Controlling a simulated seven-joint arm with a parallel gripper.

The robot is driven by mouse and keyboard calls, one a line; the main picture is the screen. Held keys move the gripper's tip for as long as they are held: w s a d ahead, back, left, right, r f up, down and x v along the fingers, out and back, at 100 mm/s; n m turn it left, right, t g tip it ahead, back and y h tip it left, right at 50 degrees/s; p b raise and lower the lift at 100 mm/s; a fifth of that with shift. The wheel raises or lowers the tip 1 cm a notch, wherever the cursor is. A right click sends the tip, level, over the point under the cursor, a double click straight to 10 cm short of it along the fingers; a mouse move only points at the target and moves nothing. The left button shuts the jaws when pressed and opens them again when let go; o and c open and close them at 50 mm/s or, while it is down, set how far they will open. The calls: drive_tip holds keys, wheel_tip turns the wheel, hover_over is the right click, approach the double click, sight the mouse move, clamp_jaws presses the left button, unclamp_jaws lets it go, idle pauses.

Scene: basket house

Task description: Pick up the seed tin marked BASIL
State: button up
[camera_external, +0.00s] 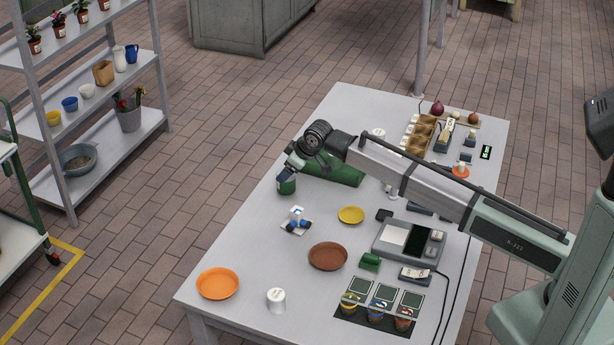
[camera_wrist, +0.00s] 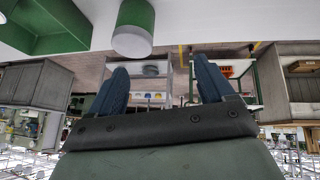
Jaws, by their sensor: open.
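A green tin (camera_external: 287,184) stands on the table's left side, directly below my gripper (camera_external: 285,172) in the external view. In the wrist view a green cylinder with a pale end (camera_wrist: 133,28) shows above the fingers, outside the gap. My gripper's two blue fingers (camera_wrist: 163,80) are apart with nothing between them.
A green tray (camera_external: 335,169) lies right of the green tin. A blue-and-white item (camera_external: 297,221), yellow dish (camera_external: 351,214), brown dish (camera_external: 328,256), orange dish (camera_external: 217,283) and white cup (camera_external: 276,299) stand nearer. A scale (camera_external: 410,240) is on the right.

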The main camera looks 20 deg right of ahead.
drive_tip(key=s+a+n+g, duration=0.2)
drive_tip(key=s+a, duration=0.3)
drive_tip(key=s, duration=0.4)
drive_tip(key=s+a+n+g, duration=0.1)
drive_tip(key=s+a+n, duration=0.1)
drive_tip(key=s+a, duration=0.6)
drive_tip(key=n+g+h, duration=0.1)
drive_tip(key=n+g, duration=0.2)
drive_tip(key=n, duration=0.1)
approach(278, 294)
drive_tip(key=shift+h, duration=0.3)
drive_tip(key=f, duration=0.4)
drive_tip(key=a+f, duration=0.1)
drive_tip(key=f, duration=0.1)
drive_tip(key=shift+s+f, duration=0.25)
drive_tip(key=shift+f, duration=0.15)
drive_tip(key=shift+w+a+f, duration=0.1)
drive_tip(key=shift+a+f, duration=0.15)
drive_tip(key=shift+f, duration=0.65)
drive_tip(key=shift+w+a+f, duration=0.1)
drive_tip(key=shift+a+f, duration=0.15)
drive_tip(key=shift+f, duration=0.65)
drive_tip(key=shift+w+a+f, duration=0.1)
drive_tip(key=shift+a+f, duration=0.15)
drive_tip(key=shift+f, duration=0.65)
drive_tip(key=c, duration=1.1)
